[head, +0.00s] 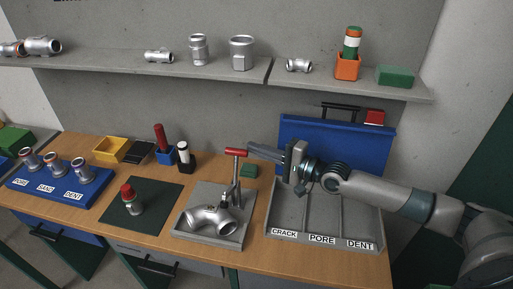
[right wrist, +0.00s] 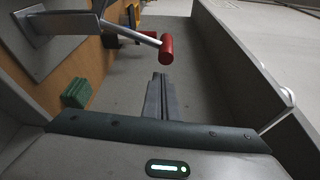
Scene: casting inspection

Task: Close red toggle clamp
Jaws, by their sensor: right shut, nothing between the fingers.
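The toggle clamp has a red handle (head: 236,152) at the top of a metal lever that stands up from a grey fixture plate (head: 236,240). A silver pipe casting (head: 208,218) lies on the plate. My right gripper (head: 250,148) is shut and empty, its fingertips close to the right end of the red handle. In the right wrist view the shut fingers (right wrist: 160,78) point toward the red handle (right wrist: 166,48), which appears just beyond their tips. I cannot tell whether they touch. My left gripper is not in view.
A grey divided tray (head: 373,244) labelled CRACK, PORE and DENT is under my right arm. A blue case (head: 300,132) stands behind it.

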